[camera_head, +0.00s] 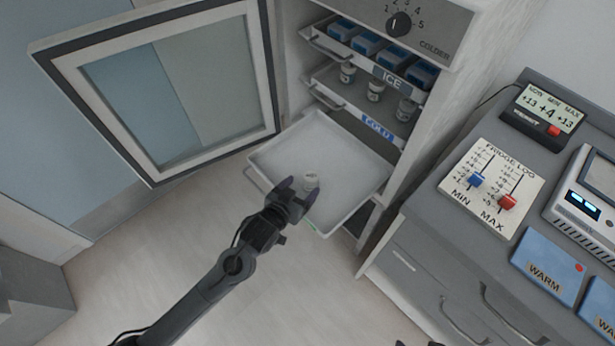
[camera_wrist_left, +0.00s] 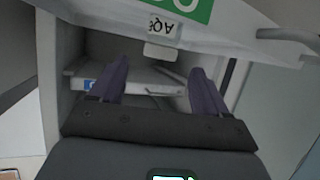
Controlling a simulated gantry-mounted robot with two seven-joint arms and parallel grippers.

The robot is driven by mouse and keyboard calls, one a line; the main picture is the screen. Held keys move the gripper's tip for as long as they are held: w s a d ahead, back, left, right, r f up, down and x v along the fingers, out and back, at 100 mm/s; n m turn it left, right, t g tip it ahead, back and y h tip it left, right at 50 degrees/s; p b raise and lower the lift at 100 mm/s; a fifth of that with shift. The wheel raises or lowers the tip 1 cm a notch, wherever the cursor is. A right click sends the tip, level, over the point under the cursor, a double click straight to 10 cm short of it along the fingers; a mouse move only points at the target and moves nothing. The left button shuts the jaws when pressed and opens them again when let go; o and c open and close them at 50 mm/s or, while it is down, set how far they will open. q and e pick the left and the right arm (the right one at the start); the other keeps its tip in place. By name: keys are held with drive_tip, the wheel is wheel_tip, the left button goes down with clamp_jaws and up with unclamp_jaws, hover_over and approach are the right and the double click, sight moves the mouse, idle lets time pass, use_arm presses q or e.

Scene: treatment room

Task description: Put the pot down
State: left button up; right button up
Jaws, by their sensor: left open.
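The pot (camera_head: 311,181) is small and pale with a printed label. It appears to stand on the white pulled-out tray (camera_head: 285,160) of the fridge, near its front edge. My left gripper (camera_head: 300,189) is open at the tray's front, its dark fingers close to the pot. In the left wrist view the pot (camera_wrist_left: 164,30) appears upside down, between and beyond the two spread fingertips (camera_wrist_left: 158,68). I cannot tell whether a finger touches it. Only dark tips, probably of my right gripper (camera_head: 418,343), show at the bottom edge of the head view.
The fridge door (camera_head: 262,80) stands open at the left. Above the tray, one shelf (camera_head: 335,93) holds several pots and a higher one holds blue ice packs (camera_head: 367,43). A grey cabinet (camera_head: 430,255) with a log panel (camera_head: 490,185) is at the right. The tray's back is clear.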

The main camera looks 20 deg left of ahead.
use_arm(q)
drive_tip(key=s+a+g, duration=0.1)
drive_tip(key=s+g, duration=0.2)
drive_tip(key=s, duration=0.5)
drive_tip(key=s+a+g+y, duration=0.1)
drive_tip(key=s+g, duration=0.2)
drive_tip(key=s, duration=0.6)
drive_tip(key=s+a+f+m+g+p, duration=0.1)
drive_tip(key=s+g, duration=0.2)
drive_tip(key=s, duration=0.6)
drive_tip(key=shift+a+g, duration=0.3)
drive_tip(key=shift+g, duration=0.1)
wheel_tip(320, 180, up, 46)
drive_tip(key=p, duration=4.7)
wheel_tip(320, 180, down, 63)
drive_tip(key=b, duration=6.3)
drive_tip(key=shift+r, duration=0.2)
